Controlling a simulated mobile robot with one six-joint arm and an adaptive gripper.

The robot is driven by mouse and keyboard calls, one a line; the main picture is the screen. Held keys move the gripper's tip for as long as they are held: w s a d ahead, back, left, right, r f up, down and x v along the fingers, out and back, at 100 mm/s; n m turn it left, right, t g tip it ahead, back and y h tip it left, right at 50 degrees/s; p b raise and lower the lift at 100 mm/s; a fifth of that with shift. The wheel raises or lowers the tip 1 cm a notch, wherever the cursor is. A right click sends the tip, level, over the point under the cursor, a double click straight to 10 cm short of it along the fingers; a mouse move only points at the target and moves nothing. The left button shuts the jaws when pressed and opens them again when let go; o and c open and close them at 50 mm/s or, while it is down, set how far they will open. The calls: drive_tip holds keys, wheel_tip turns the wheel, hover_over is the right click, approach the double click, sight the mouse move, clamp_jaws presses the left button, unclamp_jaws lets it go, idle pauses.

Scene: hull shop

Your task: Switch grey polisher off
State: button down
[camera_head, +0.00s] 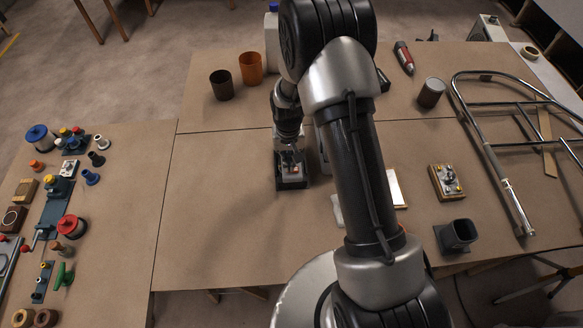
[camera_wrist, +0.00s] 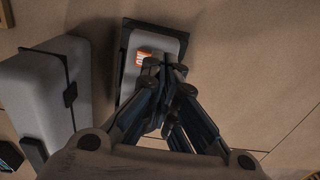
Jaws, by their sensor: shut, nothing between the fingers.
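A small grey unit with a dark frame, which I take to be the grey polisher's switch (camera_head: 291,183), lies under my gripper in the head view. It also shows in the wrist view (camera_wrist: 132,42), with an orange patch with white marks (camera_wrist: 144,57) on its face. My gripper (camera_wrist: 168,66) is shut and empty, with its fingertips over the unit's face just right of the orange patch. I cannot tell whether they touch it. The fingers hide the lower right of the unit, so the switch position is unclear. In the head view my gripper (camera_head: 287,150) points down at it.
A larger grey case (camera_wrist: 38,95) with a dark strap stands left of the unit in the wrist view. A metal tube frame (camera_head: 490,150) lies right. The board left of the unit is clear.

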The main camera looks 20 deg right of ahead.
drive_tip(key=shift+f+b, duration=0.85)
drive_tip(key=shift+f, duration=0.3)
idle(0.9)
drive_tip(key=shift+r+p, duration=2.2)
drive_tip(key=shift+r, duration=1.4)
drive_tip(key=shift+f, duration=0.1)
